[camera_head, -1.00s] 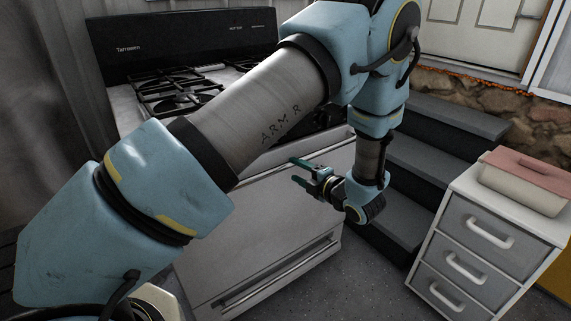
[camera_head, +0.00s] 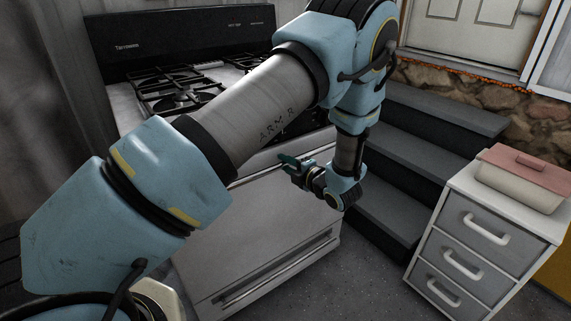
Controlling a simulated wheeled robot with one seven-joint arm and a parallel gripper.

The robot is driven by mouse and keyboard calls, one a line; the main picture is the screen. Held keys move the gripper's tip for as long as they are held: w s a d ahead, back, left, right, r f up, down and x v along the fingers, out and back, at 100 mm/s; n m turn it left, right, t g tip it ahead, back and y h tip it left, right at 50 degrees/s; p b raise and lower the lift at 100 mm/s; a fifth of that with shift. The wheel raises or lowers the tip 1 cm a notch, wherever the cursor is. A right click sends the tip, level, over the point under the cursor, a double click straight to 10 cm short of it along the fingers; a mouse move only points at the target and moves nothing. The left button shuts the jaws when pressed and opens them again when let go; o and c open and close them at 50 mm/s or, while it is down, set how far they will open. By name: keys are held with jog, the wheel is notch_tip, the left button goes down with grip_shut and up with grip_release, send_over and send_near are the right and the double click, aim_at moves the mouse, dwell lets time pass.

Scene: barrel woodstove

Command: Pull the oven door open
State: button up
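The stove's oven door (camera_head: 285,215) is a pale front panel below the cooktop. It looks closed. A long bar handle runs along the door's top edge, partly hidden by my arm. The fingers look close together and small here. I cannot tell whether they touch or surround the handle.
A lower bar handle (camera_head: 280,272) crosses the bottom drawer front. Dark steps (camera_head: 405,205) rise right of the stove. A white drawer cabinet (camera_head: 485,235) with a pink-lidded box (camera_head: 520,178) stands further right. Grey floor (camera_head: 375,285) is clear between the stove and the cabinet.

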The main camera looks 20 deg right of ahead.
grip_shut()
dwell(0.9)
